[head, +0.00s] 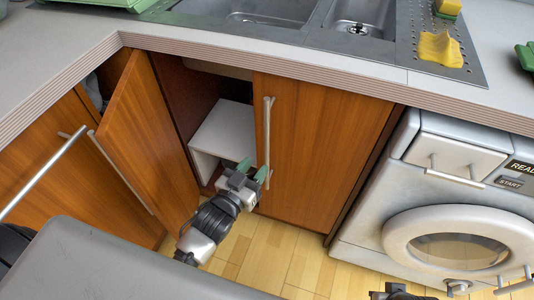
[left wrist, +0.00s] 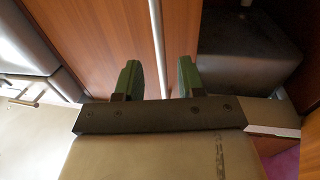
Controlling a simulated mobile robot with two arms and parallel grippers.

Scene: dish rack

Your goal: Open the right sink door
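The right sink door (head: 325,150) is an orange-brown wood panel under the sink and looks shut. Its upright metal bar handle (head: 268,125) is near its left edge. My left gripper (head: 254,172) is at the handle's lower part, with its green fingers apart. In the left wrist view, the handle (left wrist: 157,40) runs between the two spread fingers of the left gripper (left wrist: 158,80), and I see a gap on both sides. Whether the fingertips reach past the bar is unclear. A dark part at the bottom edge of the head view may be my right arm; its fingers are hidden.
The left sink door (head: 150,140) stands open, showing a white box (head: 225,130) inside the cabinet. A washing machine (head: 440,200) stands to the right. The counter edge (head: 260,55) overhangs the doors. Wooden floor (head: 290,262) lies clear below the right door.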

